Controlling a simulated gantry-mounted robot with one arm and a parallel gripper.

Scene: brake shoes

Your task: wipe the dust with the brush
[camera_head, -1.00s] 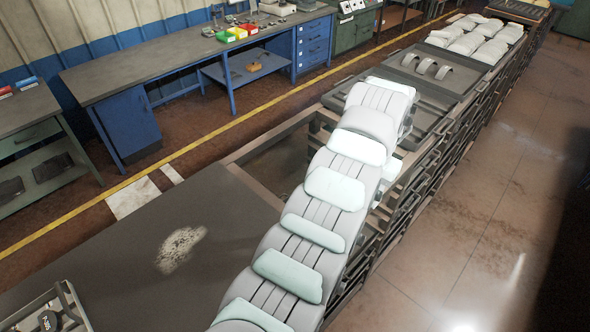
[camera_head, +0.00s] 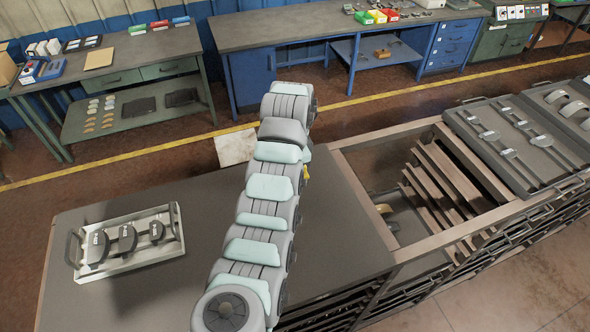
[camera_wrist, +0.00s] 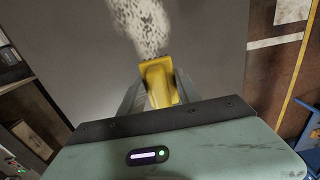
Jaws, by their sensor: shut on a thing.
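In the wrist view my gripper (camera_wrist: 158,88) is shut on the yellow brush (camera_wrist: 159,80), with a grey finger on each side of it. The brush's dark bristle end points toward a pale, speckled dust patch (camera_wrist: 140,22) on the dark table top (camera_wrist: 75,50). The bristles are at the near end of the patch; I cannot tell whether they touch the surface. In the head view my arm hides the dust and most of my gripper. A small yellow bit shows beside the arm there, possibly the brush.
A metal tray with handles (camera_head: 165,250) holds several dark brake shoes on the table's left. An open bay (camera_head: 365,155) with slanted slats lies to the right. Past it is a tray of metal tools (camera_head: 560,170). Workbenches (camera_head: 320,32) stand behind. The table front is clear.

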